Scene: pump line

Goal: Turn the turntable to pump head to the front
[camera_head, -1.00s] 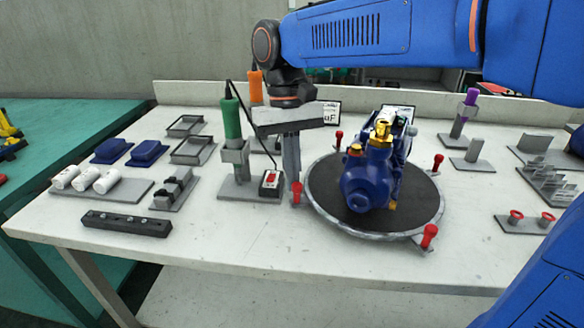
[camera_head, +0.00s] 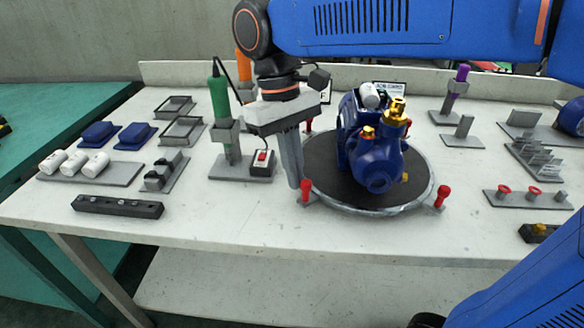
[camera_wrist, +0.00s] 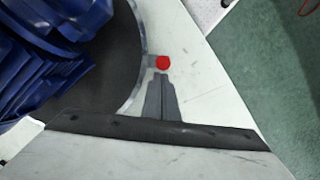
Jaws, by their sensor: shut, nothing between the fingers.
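The round turntable (camera_head: 322,172) has a dark top and a grey rim with red-topped handles around it. The blue pump (camera_head: 378,150) with brass fittings stands on it, its rounded blue end facing the near right. My gripper (camera_head: 298,184) is shut and empty, pointing down at the turntable's left side. Its fingertips are beside the near-left red handle (camera_head: 306,190) and seem to touch it. In the wrist view, that red handle (camera_wrist: 163,62) is just beyond the shut fingertips (camera_wrist: 160,78), and part of the blue pump (camera_wrist: 50,45) shows at left.
Another red handle (camera_head: 442,195) is at the near right. The table front is clear between the black bar (camera_head: 118,206) and the turntable.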

